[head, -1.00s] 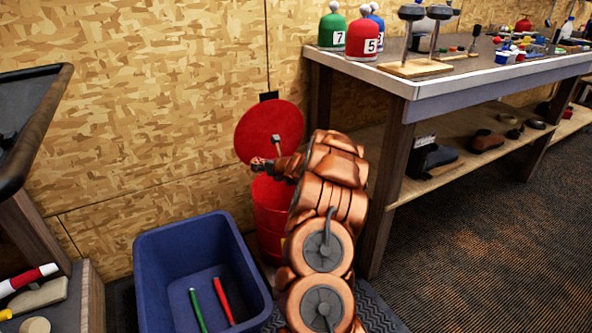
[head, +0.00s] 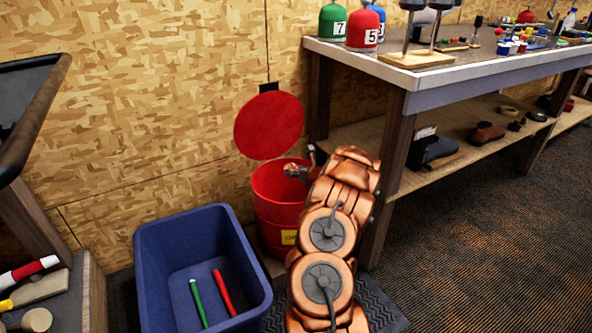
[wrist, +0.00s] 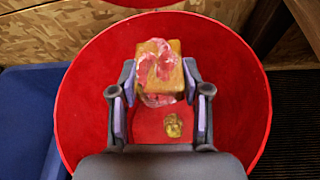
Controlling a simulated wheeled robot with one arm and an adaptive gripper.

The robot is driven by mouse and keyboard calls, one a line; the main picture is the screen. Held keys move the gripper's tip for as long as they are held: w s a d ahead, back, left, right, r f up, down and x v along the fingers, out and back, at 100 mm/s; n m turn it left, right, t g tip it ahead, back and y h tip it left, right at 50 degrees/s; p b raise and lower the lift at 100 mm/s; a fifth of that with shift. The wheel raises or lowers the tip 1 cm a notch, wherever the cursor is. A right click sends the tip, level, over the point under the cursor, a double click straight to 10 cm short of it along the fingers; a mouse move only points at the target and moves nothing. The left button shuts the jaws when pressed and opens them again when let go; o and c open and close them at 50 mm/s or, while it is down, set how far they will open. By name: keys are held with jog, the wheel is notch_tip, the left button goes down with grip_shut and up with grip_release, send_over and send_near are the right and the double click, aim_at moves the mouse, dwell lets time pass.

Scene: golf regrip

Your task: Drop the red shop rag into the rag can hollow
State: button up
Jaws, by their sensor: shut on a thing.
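The red rag can (head: 275,210) stands against the wall with its round red lid (head: 268,125) raised. My gripper (head: 293,170) is over the can's open mouth in the head view. In the wrist view my gripper (wrist: 158,82) is shut on a crumpled tan and pinkish-red bundle, the shop rag (wrist: 160,66). The rag is between the two fingertips, within the outline of the can's round red wall (wrist: 235,90). How deep it sits is unclear. A small yellowish thing (wrist: 174,126) shows inside the can, below the rag.
A blue bin (head: 160,265) with a green and a red grip stands left of the can. A workbench (head: 420,82) with a lower shelf stands close on the right. A dark-rimmed tray or cart (head: 40,100) is at the far left.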

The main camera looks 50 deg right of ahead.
jog(key=shift+f+b, duration=0.65)
jog(key=shift+f, duration=0.7)
jog(key=o, duration=1.1)
jog(key=shift+v, duration=6)
